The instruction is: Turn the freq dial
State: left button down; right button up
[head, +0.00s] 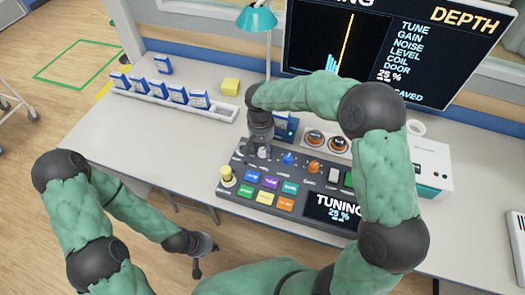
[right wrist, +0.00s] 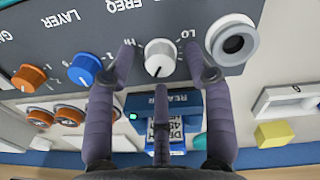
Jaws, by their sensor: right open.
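The freq dial (right wrist: 160,57) is a pale grey round knob with a dark pointer line, under the FREQ label between HI and LO marks in the right wrist view. It sits on a dark grey control panel (head: 228,186). My right gripper (right wrist: 160,65) is open, with two fingers on either side of the dial and a third below it in the picture; I cannot tell whether they touch it. In the head view the right gripper (head: 258,143) is over the panel's back left part. My left gripper (head: 207,247) hangs in front of the desk, its jaws unclear.
A blue knob (right wrist: 85,69) and an orange knob (right wrist: 29,77) stand beside the dial. A grey ringed socket (right wrist: 232,40) is close on the other side. The panel display (head: 338,210) reads TUNING 25 %. A monitor (head: 385,40) stands behind.

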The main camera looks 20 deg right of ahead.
jog(key=shift+f, duration=0.7)
grip_shut()
